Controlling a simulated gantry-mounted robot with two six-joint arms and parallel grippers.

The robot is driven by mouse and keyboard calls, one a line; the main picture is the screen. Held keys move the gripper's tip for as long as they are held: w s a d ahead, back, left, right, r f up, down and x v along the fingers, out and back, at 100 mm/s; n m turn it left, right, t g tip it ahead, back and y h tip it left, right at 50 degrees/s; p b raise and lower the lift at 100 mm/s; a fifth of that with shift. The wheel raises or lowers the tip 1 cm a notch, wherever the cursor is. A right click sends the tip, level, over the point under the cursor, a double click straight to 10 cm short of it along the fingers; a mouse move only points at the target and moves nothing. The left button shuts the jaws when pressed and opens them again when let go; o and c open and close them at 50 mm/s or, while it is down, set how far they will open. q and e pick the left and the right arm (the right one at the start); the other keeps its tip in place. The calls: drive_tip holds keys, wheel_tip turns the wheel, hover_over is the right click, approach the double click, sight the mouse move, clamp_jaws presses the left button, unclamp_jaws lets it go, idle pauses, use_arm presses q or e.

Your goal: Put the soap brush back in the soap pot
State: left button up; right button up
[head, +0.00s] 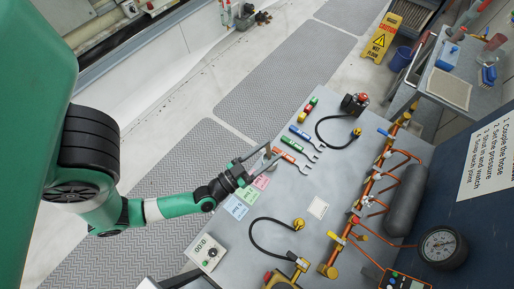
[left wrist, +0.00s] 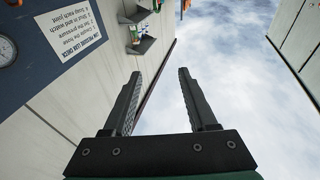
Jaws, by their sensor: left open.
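My left gripper (head: 266,156) is open and empty in the head view, above the left edge of the grey bench (head: 318,175), near the spanners. In the left wrist view its two fingers (left wrist: 160,76) stand apart with nothing between them and sky beyond. I cannot surely pick out the soap brush or the soap pot. A small blue brush-like thing (head: 489,75) and a reddish container (head: 495,42) are on the side counter at the upper right, too small to name surely. My right gripper is not in view.
Spanners (head: 292,160), a black hose (head: 262,240), coloured cards (head: 235,207) and a control box (head: 206,252) lie on the bench. A copper manifold (head: 362,198) and a grey cylinder (head: 405,205) line its right side. A yellow floor sign (head: 381,40) stands beyond.

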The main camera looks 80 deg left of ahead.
use_arm(q)
drive_tip(key=s+d+r+p, duration=0.1)
drive_tip(key=s+d, duration=0.1)
drive_tip(key=s+d+r+p, duration=0.1)
drive_tip(key=shift+s+d+r+p, duration=0.1)
drive_tip(key=shift+s+d+p, duration=0.2)
drive_tip(key=shift+s+d, duration=0.05)
idle(0.5)
